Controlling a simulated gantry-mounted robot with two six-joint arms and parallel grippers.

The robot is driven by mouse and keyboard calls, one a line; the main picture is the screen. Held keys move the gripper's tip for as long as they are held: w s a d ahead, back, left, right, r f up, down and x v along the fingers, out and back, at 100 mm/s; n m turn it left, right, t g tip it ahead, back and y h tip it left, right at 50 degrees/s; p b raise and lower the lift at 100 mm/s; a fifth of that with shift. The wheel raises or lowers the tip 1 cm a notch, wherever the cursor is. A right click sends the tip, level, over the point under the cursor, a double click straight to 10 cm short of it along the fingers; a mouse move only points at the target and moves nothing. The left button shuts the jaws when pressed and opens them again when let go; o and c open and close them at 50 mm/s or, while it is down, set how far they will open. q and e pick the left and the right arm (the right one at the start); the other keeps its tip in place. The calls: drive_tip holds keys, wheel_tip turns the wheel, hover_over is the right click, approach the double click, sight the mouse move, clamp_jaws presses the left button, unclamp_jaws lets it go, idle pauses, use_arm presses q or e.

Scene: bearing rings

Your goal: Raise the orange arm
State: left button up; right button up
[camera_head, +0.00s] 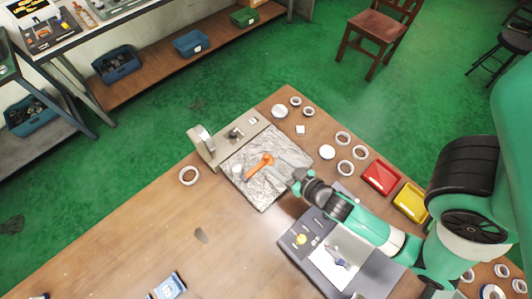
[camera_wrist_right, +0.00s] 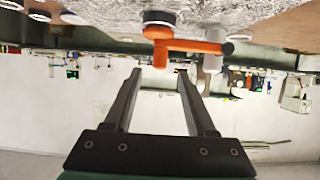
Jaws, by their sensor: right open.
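The orange arm (camera_head: 259,166) is a short bent lever on the silvery crinkled plate (camera_head: 262,195) of a grey fixture. In the right wrist view the orange arm (camera_wrist_right: 190,45) lies across the top, with a dark and white round piece at its left end and a pale cylinder near its right end. My right gripper (camera_head: 291,178) is just right of the plate in the head view, pointing at the lever. In the wrist view its two fingers (camera_wrist_right: 160,72) are apart and empty, their tips close to the lever; contact cannot be told. My left gripper is not in view.
The fixture's upright round part (camera_head: 201,141) stands at the plate's upper left. A grey device with a screen (camera_head: 327,264) lies under my right arm. Red (camera_head: 382,177) and yellow (camera_head: 410,201) trays and several rings are at the right. The table's left front is mostly clear.

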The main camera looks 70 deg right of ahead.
sight(268, 158)
drive_tip(key=x, duration=0.6)
drive_tip(key=shift+w+d+f, duration=0.1)
drive_tip(key=shift+w+d, duration=0.05)
drive_tip(key=shift+c, duration=0.3)
clamp_jaws()
idle(0.8)
